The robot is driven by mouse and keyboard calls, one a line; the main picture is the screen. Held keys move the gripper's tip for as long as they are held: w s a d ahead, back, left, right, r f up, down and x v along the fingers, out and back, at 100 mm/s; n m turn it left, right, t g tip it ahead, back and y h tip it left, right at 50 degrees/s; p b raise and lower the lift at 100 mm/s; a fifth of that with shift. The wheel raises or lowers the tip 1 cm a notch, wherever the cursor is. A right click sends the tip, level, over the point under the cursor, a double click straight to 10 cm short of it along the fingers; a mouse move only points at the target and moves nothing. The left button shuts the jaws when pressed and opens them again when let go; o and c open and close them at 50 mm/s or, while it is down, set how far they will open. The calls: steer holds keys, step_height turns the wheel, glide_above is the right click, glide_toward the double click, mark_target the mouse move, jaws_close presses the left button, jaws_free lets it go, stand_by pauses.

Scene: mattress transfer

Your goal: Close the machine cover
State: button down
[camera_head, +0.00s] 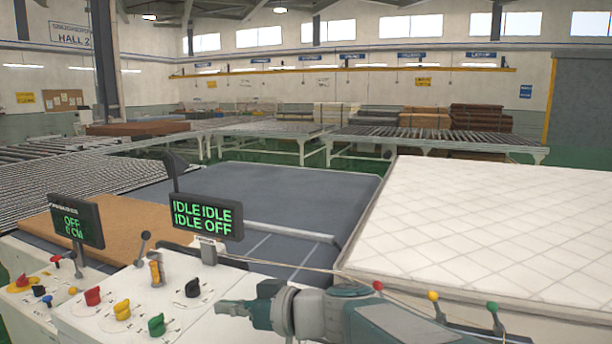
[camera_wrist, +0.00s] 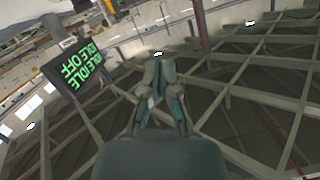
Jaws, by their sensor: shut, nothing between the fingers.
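The machine has a white control panel (camera_head: 130,300) with several coloured knobs, a lever (camera_head: 143,245) and a dark display (camera_head: 207,216) reading IDLE IDLE, IDLE OFF. Behind it lies a flat grey bed (camera_head: 285,185) with a metal bar (camera_head: 290,232) across its near part. I cannot tell which part is the cover. A dark post with a rounded head (camera_head: 174,168) rises behind the display. My gripper (camera_head: 222,308) is shut and empty, above the panel's right part, pointing left. In the wrist view my gripper (camera_wrist: 160,68) points up at the ceiling, and the display (camera_wrist: 78,66) shows at left.
A white quilted mattress (camera_head: 500,220) fills the right side. A second display (camera_head: 76,222) reading OFF stands at left by a brown board (camera_head: 120,228). Cords with coloured balls (camera_head: 433,296) run near my arm. Roller tables (camera_head: 430,142) stand behind.

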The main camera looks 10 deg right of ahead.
steer(key=shift+s+a+f, duration=0.15)
steer(key=shift+s+f, duration=0.05)
steer(key=shift+f, duration=0.4)
steer(key=shift+s+a+f, duration=0.1)
steer(key=shift+s+f, duration=0.1)
steer(key=shift+f, duration=0.4)
steer(key=shift+s+a+f, duration=0.15)
steer(key=shift+s+f, duration=0.05)
steer(key=shift+f, duration=0.4)
steer(key=s+d+r, duration=0.5)
steer(key=d+r, duration=0.1)
steer(key=d, duration=0.2)
steer(key=s+d+f+m+g+h, duration=0.2)
steer(key=s+f+m+g+h, duration=0.15)
steer(key=s+f+h, duration=0.5)
steer(key=s+d+f+m+t+h, duration=0.1)
steer(key=s+d+f+m+h, duration=0.3)
steer(key=d, duration=0.4)
steer(key=shift+s+f+m+h, duration=0.35)
steer(key=shift+f+m+h, duration=0.2)
steer(key=shift+f, duration=0.25)
steer(key=c, duration=1.3)
jaws_free()
steer(key=shift+c, duration=0.2)
